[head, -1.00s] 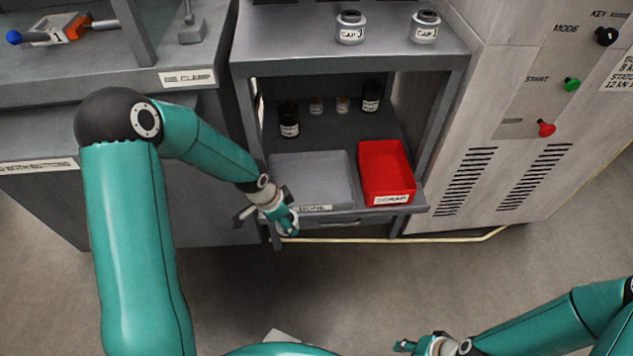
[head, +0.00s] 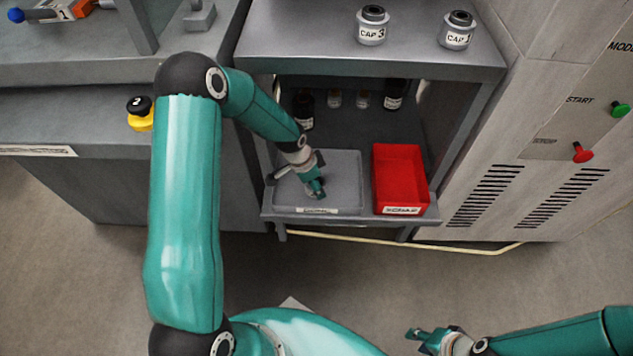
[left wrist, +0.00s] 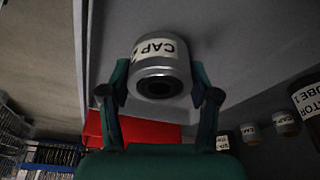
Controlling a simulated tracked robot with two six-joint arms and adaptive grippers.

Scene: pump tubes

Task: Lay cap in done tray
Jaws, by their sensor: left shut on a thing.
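The silver cap (left wrist: 160,65) with a white label reading "CAP" sits between the fingers of my left gripper (left wrist: 160,92) in the left wrist view; its number is not clear. My left gripper (head: 315,188) is shut on it. In the head view the gripper is over the grey done tray (head: 345,168), and the cap is mostly hidden by the fingers. I cannot tell whether the cap touches the tray floor. My right gripper (head: 425,341) is at the bottom of the head view, away from the shelf, with its fingers apart and empty.
A red scrap bin (head: 400,170) stands just right of the done tray. Dark bottles (head: 394,95) and small vials stand behind on the lower shelf.

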